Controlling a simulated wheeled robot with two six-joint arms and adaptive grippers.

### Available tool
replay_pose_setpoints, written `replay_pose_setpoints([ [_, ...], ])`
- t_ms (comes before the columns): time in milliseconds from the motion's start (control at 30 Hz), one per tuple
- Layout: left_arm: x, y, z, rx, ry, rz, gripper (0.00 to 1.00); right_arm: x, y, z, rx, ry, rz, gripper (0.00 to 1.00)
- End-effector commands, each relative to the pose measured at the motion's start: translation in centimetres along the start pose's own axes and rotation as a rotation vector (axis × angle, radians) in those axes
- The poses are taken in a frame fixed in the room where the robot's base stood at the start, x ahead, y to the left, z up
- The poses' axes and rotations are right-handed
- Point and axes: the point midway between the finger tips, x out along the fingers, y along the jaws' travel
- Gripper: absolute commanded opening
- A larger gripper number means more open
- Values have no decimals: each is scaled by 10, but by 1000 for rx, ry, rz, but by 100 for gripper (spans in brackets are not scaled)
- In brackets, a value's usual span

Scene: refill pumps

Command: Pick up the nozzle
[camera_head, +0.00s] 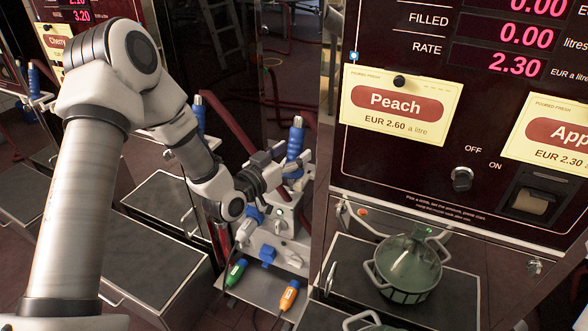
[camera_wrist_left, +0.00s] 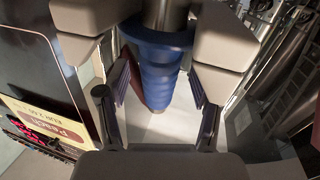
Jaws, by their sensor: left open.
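The nozzle (camera_head: 296,140) has a blue ribbed grip and a metal tip and stands upright at the back of the grey stand. My left gripper (camera_head: 288,165) is at its lower part, its fingers pointing right. In the left wrist view the blue grip (camera_wrist_left: 160,75) lies between the two spread fingers of my left gripper (camera_wrist_left: 158,95), with a visible gap on each side. The gripper is open. The fingers partly hide the nozzle's lower end in the head view. My right gripper is not in view.
A pump front with a Peach label (camera_head: 394,103) stands close to the right. A glass pot (camera_head: 408,266) sits on a shelf below it. Green (camera_head: 236,272) and orange (camera_head: 289,295) connectors lie below the stand. Another blue nozzle (camera_head: 198,114) stands behind my left arm.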

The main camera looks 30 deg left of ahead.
Motion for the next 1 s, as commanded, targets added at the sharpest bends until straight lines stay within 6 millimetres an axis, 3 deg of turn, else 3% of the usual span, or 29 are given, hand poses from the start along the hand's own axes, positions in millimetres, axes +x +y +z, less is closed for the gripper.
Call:
replay_pose_setpoints([
  [100, 10, 1, 0, 0, 1, 1, 66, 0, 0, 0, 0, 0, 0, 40],
  [267, 10, 0, 0, -2, 0, 1, 66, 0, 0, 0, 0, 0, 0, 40],
  [467, 10, 0, 0, -1, -1, 0, 0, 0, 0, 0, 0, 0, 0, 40],
  [833, 10, 1, -2, -1, 0, 1, 0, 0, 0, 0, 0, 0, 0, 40],
  [1000, 10, 2, -18, -1, 3, 0, 0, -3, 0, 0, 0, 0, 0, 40],
])
